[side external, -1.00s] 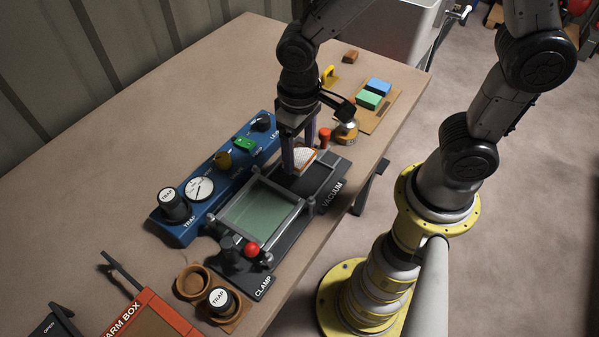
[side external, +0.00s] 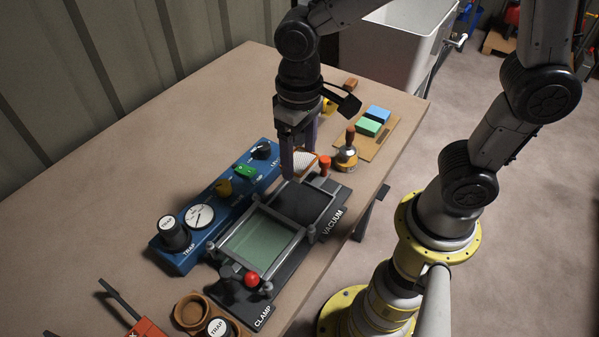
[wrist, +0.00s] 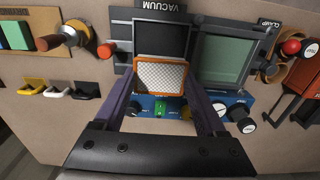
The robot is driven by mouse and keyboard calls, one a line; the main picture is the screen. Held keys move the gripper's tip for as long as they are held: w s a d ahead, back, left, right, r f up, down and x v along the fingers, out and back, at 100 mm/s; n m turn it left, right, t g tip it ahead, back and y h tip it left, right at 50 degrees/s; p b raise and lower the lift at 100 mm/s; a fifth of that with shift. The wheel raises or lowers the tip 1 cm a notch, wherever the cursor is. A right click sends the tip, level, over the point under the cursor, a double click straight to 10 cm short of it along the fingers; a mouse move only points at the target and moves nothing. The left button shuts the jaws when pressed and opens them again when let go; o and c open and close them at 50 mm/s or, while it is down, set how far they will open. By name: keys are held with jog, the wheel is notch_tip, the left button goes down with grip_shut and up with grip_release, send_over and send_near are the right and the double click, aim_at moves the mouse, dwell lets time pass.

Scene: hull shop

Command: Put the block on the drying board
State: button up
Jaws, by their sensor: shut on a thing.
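The block (wrist: 160,78) has a white meshed face with an orange-brown rim. My gripper (wrist: 162,88) is shut on it, one finger at each side. In the side view the block (side external: 306,160) hangs between the fingers of my gripper (side external: 299,172), by the far end of the dark VACUUM plate; the fingers partly hide it. A tan board (side external: 386,134), which appears to be the drying board, lies at the table's far right. It carries a green block (side external: 367,127) and a blue block (side external: 378,114). My gripper is apart from it.
A brass tool with a wooden handle (side external: 346,157) and a red knob (side external: 324,166) stand between my gripper and the board. The blue control panel (side external: 215,210) lies left of the clamp frame (side external: 258,243). The table's back left is clear.

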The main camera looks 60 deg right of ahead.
jog(key=w+d+m, duration=0.2)
jog(key=d+m, duration=0.7)
jog(key=d, duration=0.4)
jog(key=m, duration=0.9)
send_over(357, 143)
notch_tip(357, 143, down, 4)
jog(key=shift+a+f, duration=0.1)
jog(key=shift+f, duration=3.6)
jog(key=shift+f, duration=0.55)
jog(key=o, duration=1.2)
jog(key=shift+r, duration=0.1)
